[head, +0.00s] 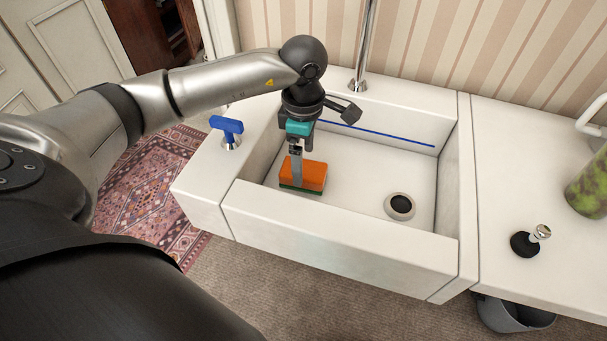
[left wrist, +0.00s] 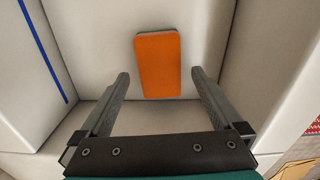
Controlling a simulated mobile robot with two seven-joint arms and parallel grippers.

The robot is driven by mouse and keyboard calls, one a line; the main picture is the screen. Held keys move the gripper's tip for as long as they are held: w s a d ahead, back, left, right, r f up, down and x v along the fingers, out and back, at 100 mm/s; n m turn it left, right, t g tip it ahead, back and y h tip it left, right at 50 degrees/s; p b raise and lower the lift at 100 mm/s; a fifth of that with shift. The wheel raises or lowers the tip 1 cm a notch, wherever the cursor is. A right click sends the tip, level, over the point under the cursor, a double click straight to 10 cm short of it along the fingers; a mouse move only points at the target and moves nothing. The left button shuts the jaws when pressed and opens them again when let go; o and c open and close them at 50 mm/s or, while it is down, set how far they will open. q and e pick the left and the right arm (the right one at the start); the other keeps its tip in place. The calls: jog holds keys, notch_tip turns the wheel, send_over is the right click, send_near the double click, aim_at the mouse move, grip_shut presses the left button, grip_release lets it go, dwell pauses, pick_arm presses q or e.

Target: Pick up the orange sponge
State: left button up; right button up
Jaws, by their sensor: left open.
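The orange sponge (head: 313,176) has a dark green underside and lies on the floor of the white sink (head: 345,233), near its left end. In the left wrist view the sponge (left wrist: 158,64) shows as an upright orange rectangle beyond the fingertips, between their lines. My left gripper (head: 297,178) points down into the sink, with a finger in front of part of the sponge. Its jaws (left wrist: 159,82) are open and empty, one finger on each side in the wrist view. Contact with the sponge cannot be told. My right gripper is not in view.
The sink walls surround the sponge closely on the left. A drain (head: 400,206) lies to the right. A blue-handled tap (head: 228,129) stands on the left rim, and a tall faucet (head: 362,50) behind. A black plug (head: 525,243) and green jar (head: 590,187) stand on the right counter.

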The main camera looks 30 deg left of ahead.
aim_at(304, 169)
pick_arm(q)
notch_tip(304, 169, down, 3)
jog(key=shift+f+b, duration=0.1)
jog(key=shift+b, duration=0.45)
jog(key=shift+f, duration=0.8)
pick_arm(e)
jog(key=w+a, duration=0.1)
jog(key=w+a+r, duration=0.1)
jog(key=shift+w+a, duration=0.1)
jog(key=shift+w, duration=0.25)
pick_arm(q)
jog(key=c, duration=1.3)
jog(key=shift+r, duration=0.2)
